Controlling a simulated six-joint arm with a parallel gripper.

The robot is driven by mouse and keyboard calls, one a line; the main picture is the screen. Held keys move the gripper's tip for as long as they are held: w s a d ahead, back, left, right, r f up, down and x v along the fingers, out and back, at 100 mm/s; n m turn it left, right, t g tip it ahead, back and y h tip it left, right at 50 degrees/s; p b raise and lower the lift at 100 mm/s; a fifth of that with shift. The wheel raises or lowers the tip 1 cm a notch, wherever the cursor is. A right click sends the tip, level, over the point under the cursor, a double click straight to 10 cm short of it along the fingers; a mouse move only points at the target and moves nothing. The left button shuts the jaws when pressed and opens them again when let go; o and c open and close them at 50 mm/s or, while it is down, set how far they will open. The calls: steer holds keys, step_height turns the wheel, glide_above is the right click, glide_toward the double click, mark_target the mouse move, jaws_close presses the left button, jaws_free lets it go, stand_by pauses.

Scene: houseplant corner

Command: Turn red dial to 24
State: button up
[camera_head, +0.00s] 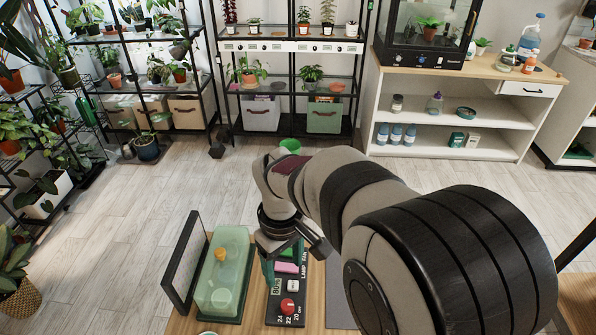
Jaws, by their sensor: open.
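The red dial (288,305) sits near the front end of a dark control panel (272,313) on the wooden table. The numbers 24, 22 and 20 are printed around it; its pointer is too small to read. Higher on the panel are a white display reading about 80%, a pink switch (287,267) marked LAMP, and a green switch partly hidden under my arm. My gripper (290,261) is open and empty over the far part of the panel, beyond the dial and apart from it. My wrist covers part of the panel's far end.
A green translucent box (224,275) with an orange knob stands close left of the panel, beside a dark-framed upright board (185,262). A grey mat (338,296) lies to the right. Plant shelves and a white cabinet (455,110) stand far behind.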

mark_target(287, 305)
step_height(287, 305, down, 15)
steer(key=shift+d+r, duration=0.1)
jaws_close()
stand_by(0.4)
